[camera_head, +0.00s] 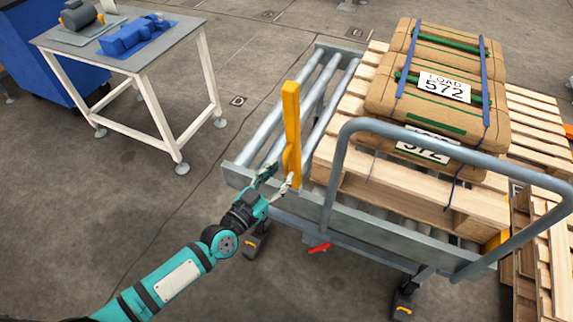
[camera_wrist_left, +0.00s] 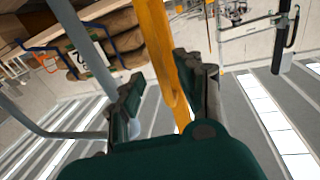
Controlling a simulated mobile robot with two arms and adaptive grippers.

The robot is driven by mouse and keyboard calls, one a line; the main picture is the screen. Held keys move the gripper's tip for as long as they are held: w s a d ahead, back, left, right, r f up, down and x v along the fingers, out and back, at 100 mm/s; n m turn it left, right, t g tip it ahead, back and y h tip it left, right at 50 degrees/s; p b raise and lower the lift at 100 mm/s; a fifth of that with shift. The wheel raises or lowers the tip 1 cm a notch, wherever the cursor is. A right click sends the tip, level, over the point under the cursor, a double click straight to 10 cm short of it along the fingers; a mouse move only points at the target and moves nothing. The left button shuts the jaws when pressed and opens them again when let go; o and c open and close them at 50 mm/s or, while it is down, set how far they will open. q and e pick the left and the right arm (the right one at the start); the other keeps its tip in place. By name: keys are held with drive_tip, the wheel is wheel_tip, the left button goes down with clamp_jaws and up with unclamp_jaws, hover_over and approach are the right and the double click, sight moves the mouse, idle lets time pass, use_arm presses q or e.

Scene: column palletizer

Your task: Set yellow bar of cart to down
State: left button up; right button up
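The yellow bar (camera_head: 291,130) stands upright at the near left side of the grey roller cart (camera_head: 240,172). My left gripper (camera_head: 277,184) is at the lower part of the bar. In the left wrist view the yellow bar (camera_wrist_left: 158,50) runs between the two fingers of the left gripper (camera_wrist_left: 158,92). The fingers are apart, with a gap beside the bar, so the gripper looks open around it. The lower end of the bar is partly hidden by the gripper. My right gripper is not in view.
A wooden pallet (camera_head: 350,187) with strapped brown sacks (camera_head: 440,85) lies on the cart's rollers. A grey handle rail (camera_head: 335,165) rises at the cart's near side. A white-legged table (camera_head: 150,60) stands at the left. Floor is clear between table and cart.

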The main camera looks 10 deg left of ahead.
sight(285, 169)
use_arm(q)
drive_tip(key=shift+x, duration=1.75)
clamp_jaws()
drive_tip(key=shift+f, duration=0.1)
